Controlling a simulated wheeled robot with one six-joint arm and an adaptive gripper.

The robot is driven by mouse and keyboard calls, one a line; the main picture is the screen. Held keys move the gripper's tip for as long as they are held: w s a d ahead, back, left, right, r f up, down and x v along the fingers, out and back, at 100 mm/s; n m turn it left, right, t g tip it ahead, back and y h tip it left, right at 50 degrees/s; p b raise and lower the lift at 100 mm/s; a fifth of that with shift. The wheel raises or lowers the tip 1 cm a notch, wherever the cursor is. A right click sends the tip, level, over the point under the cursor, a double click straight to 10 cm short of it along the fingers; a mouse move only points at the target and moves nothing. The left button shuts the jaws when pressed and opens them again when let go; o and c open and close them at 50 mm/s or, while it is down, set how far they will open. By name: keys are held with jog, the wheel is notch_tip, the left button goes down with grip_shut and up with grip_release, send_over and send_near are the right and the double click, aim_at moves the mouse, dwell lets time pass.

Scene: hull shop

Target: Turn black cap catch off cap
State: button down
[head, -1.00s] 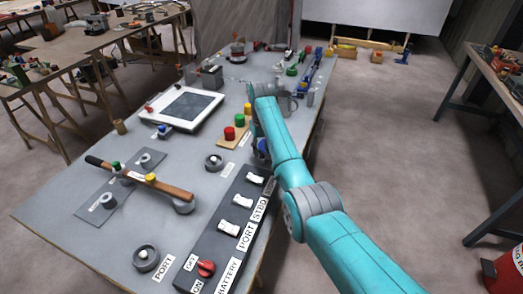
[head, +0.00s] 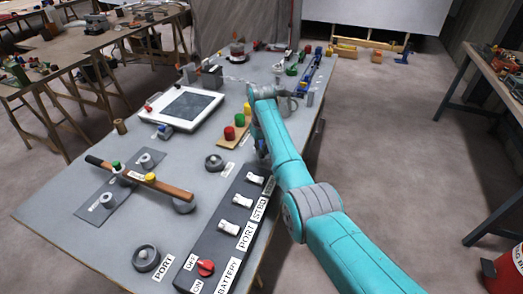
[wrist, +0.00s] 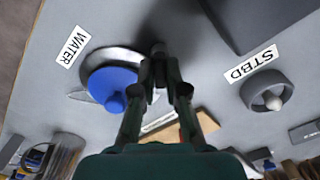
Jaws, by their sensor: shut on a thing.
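In the wrist view the blue cap (wrist: 112,84) with a small blue knob sits in a pale metal ring beside the WATER label (wrist: 73,46). My gripper (wrist: 159,62) is just right of the cap, its fingers close together on a small dark piece, which looks like the black cap catch (wrist: 158,47). The fingers hide most of the catch, so I cannot tell exactly how it lies against the cap's rim. In the head view my arm hides the cap and the catch.
A grey ring with a pale knob (wrist: 268,100) stands by the STBD label (wrist: 252,63). In the head view a board with red, green and yellow buttons (head: 229,133), a framed dark panel (head: 187,106) and a black switch panel (head: 226,239) lie on the grey bench.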

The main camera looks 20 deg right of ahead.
jog(key=n, duration=0.4)
jog(key=shift+n, duration=1.9)
jog(key=c, duration=1.2)
grip_release()
jog(key=shift+r, duration=0.1)
notch_tip(320, 180, up, 12)
